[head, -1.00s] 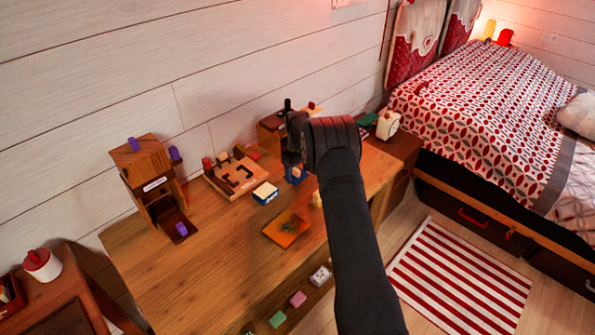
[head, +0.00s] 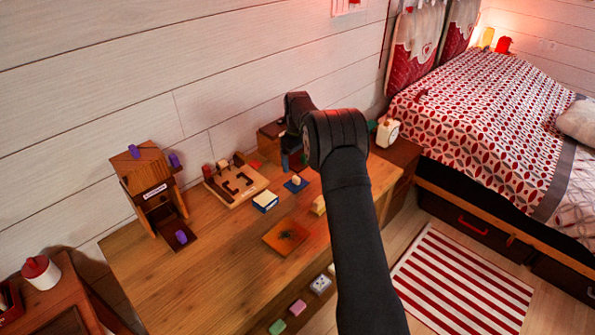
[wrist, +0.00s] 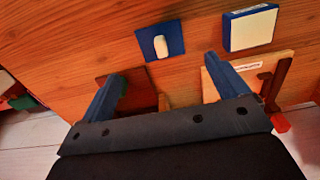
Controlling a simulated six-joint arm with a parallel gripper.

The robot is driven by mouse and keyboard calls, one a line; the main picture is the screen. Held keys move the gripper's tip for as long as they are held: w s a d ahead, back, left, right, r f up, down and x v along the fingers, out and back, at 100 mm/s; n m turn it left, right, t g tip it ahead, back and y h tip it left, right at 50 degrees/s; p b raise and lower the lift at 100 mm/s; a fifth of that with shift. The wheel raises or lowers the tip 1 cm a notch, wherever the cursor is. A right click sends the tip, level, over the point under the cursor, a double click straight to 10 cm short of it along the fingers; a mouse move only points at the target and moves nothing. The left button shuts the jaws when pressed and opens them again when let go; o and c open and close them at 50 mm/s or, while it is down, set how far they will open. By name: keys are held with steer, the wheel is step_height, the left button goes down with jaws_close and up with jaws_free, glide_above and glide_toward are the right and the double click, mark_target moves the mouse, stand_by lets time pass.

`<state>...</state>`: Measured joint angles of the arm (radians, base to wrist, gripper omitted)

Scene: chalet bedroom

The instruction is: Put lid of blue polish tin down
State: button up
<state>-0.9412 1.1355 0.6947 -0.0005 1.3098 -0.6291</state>
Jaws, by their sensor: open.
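The lid of the blue polish tin (head: 296,187) is a flat dark blue square with a pale knob, lying knob up on the wooden table. It also shows whole in the wrist view (wrist: 150,35). The tin (head: 264,203), a blue box with a cream top, stands apart from the lid, left and nearer in the head view; the wrist view shows it to the right (wrist: 228,31). My gripper (wrist: 165,70) is open, its two blue fingers apart with nothing between them. In the head view my gripper (head: 287,162) is just above and behind the lid, clear of it.
A wooden tray with dark pieces (head: 238,187) is left of the tin. An orange-brown square plate (head: 286,236) lies nearer the front. A wooden tower (head: 152,182) stands at the left. A brown box (head: 270,143) is behind my gripper. The table's left front is clear.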

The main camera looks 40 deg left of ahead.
mark_target(298, 178)
steer(key=shift+r, duration=1.45)
steer(key=shift+f, duration=0.15)
step_height(298, 178, down, 12)
steer(key=shift+r, duration=1.95)
steer(key=shift+f, duration=0.15)
